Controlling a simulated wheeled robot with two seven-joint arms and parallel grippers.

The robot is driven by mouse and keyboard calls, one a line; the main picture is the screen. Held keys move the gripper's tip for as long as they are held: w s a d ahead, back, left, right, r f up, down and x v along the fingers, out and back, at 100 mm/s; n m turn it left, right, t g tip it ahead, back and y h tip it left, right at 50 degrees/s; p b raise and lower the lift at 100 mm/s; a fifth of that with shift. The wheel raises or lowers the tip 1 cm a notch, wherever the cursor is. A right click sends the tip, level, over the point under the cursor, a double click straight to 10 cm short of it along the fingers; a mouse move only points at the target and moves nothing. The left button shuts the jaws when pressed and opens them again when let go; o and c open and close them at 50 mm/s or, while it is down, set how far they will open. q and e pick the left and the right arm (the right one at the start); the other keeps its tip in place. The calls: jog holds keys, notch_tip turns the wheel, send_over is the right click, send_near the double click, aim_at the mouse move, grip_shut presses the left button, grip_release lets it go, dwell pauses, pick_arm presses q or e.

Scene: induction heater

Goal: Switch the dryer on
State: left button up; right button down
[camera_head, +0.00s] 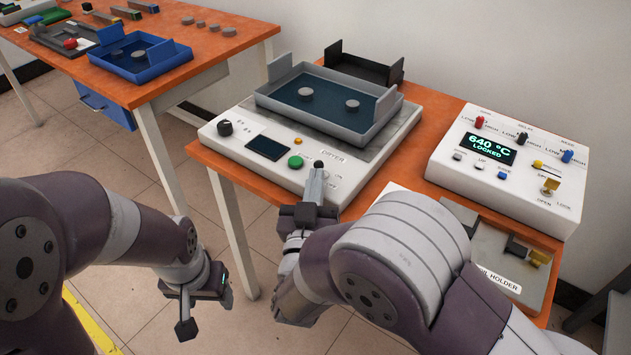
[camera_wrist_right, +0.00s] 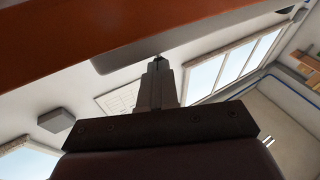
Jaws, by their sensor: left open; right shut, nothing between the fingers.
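The dryer (camera_head: 337,176) is a white box on the orange table, with a grey tray (camera_head: 380,124) on top. Its sloped front has a black knob (camera_head: 225,128), a dark display (camera_head: 268,147), a green button (camera_head: 296,162) and ON/OFF lettering near the right end. My right gripper (camera_head: 317,172) is shut and empty, with its fingertips at the front panel, right of the green button, over or beside a small dark knob (camera_head: 318,163). Whether they touch is unclear. In the right wrist view the shut fingers (camera_wrist_right: 158,62) point at a pale edge. My left gripper (camera_head: 190,312) is open and empty, low over the floor.
A white control box (camera_head: 508,170) reading 640 °C LOCKED stands on the right, with coloured switches. A holder plate (camera_head: 490,250) lies in front of it, partly behind my right arm. A second orange table (camera_head: 150,85) with a blue tray (camera_head: 140,58) is at back left.

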jog(key=shift+w+r+m+g+p, duration=0.1)
jog(key=shift+r+m+g+p, duration=0.35)
jog(key=shift+p, duration=0.75)
jog(key=g+p, duration=0.1)
jog(key=p, duration=0.2)
jog(key=w+r+m+g+p, duration=0.1)
jog(key=g+p, duration=0.1)
jog(key=p, duration=0.1)
jog(key=d+r+m+g+y+p, duration=0.1)
jog(key=p, duration=0.2)
jog(key=shift+w+d+r+p, duration=0.1)
jog(key=shift+w+r+p, duration=0.05)
jog(key=shift+w+p, duration=0.15)
jog(key=shift+f+g+b, duration=0.25)
jog(key=shift+f+b, duration=0.1)
jog(key=shift+f, duration=0.2)
pick_arm(q)
notch_tip(320, 180, up, 12)
jog(key=shift+f, duration=0.2)
jog(key=shift+r, duration=0.1)
pick_arm(e)
jog(key=shift+r, duration=0.1)
